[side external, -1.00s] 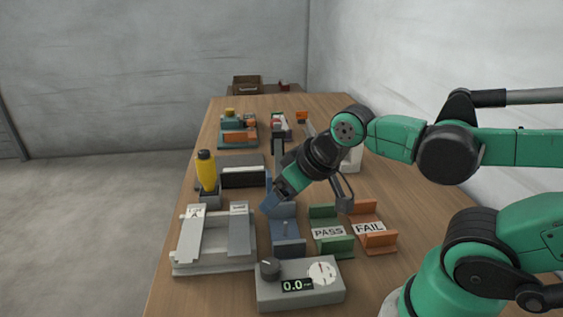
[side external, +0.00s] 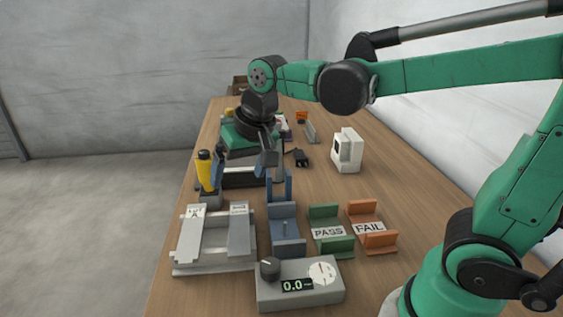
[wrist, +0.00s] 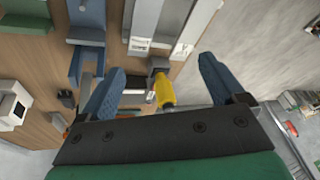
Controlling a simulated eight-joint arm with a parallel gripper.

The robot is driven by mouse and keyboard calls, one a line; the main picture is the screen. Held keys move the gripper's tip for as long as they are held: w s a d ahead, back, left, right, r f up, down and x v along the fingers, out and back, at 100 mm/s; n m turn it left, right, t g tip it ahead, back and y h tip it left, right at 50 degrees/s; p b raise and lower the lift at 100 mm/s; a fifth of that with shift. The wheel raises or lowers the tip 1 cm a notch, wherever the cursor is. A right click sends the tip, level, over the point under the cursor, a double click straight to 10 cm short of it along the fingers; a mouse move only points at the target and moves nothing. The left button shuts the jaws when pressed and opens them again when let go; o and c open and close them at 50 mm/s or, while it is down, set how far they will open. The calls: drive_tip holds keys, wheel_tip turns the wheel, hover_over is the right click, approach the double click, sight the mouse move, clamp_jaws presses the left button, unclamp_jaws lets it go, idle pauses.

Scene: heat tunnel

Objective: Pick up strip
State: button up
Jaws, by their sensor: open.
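My gripper (side external: 243,172) hangs above the table, behind the grey two-rail fixture (side external: 193,240) and near the yellow bottle (side external: 205,170). In the wrist view its two blue fingers (wrist: 163,70) are wide apart with nothing held between them. The yellow bottle (wrist: 165,92) shows in the gap between the fingers, farther off. The two-rail fixture also shows at the top of the wrist view (wrist: 143,25), with labels at its ends. I cannot make out a separate strip with certainty. The area beneath my gripper is partly hidden in the side view.
A blue cradle (side external: 286,238), a green PASS tray (side external: 328,233) and an orange FAIL tray (side external: 370,228) stand in a row. A grey gauge box (side external: 300,287) reads 0.0 in front. A white device (side external: 348,151) stands at the right; bare wood lies around it.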

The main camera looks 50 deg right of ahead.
sight(192, 227)
drive_tip(key=w+a+f+m+g, duration=0.1)
drive_tip(key=w+f, duration=0.1)
drive_tip(key=w, duration=0.1)
drive_tip(key=w+a+f+m+g, duration=0.1)
drive_tip(key=w+a+f+m, duration=0.1)
drive_tip(key=w, duration=0.1)
drive_tip(key=w+a+f+m+g, duration=0.1)
drive_tip(key=w+a+m, duration=0.1)
drive_tip(key=w, duration=0.1)
drive_tip(key=shift+f+g, duration=0.4)
drive_tip(key=shift+w+f, duration=0.2)
drive_tip(key=shift+f, duration=0.1)
drive_tip(key=shift+a+f, duration=0.1)
drive_tip(key=shift+f, duration=2.85)
clamp_jaws()
